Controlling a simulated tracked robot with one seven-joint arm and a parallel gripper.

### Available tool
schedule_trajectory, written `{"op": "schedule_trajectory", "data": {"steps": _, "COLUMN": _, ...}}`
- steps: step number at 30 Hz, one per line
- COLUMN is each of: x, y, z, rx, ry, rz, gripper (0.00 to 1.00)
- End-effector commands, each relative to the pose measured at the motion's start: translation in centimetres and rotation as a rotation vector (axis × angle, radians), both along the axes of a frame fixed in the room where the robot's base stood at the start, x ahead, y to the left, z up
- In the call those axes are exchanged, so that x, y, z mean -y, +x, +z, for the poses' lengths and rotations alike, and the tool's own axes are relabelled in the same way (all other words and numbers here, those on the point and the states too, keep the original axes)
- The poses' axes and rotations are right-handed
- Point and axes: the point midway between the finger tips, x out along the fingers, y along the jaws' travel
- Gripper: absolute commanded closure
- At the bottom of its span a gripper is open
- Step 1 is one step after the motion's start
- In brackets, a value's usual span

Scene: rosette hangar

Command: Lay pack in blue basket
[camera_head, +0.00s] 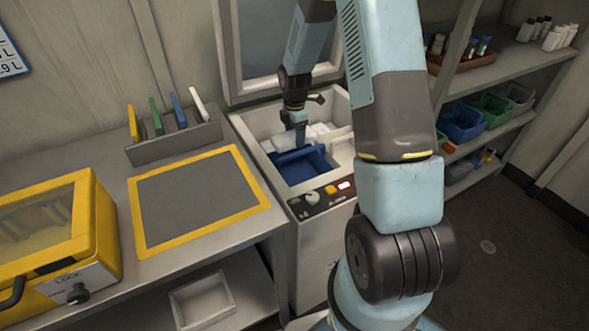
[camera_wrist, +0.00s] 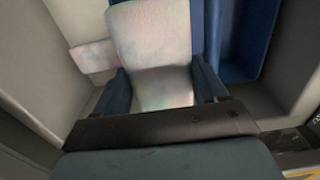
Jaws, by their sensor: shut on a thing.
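My gripper (camera_head: 300,143) reaches down into an open white chest (camera_head: 252,140). In the wrist view its two blue fingers (camera_wrist: 163,84) are shut on a pale, whitish pack (camera_wrist: 150,35), one finger on each side. The blue basket (camera_head: 302,168) sits inside the chest, just in front of the gripper in the head view. Part of the basket (camera_wrist: 242,45) shows right of the held pack in the wrist view. A second whitish pack (camera_wrist: 92,56) lies to the left of the held one. I cannot tell whether the held pack touches the chest floor.
The chest's raised lid (camera_head: 283,40) stands behind. To the left, a bench holds a yellow-framed grey mat (camera_head: 190,195), a rack of coloured upright pieces (camera_head: 175,140) and a yellow box (camera_head: 55,230). Shelves with bins (camera_head: 462,122) stand at the right.

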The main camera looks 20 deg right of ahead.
Motion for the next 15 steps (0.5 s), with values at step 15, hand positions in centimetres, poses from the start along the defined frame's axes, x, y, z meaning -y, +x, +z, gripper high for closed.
{"op": "schedule_trajectory", "data": {"steps": 15, "x": -1.1, "y": 0.0, "z": -6.0, "rx": -0.001, "ry": 0.001, "rz": 0.017, "gripper": 0.71}}
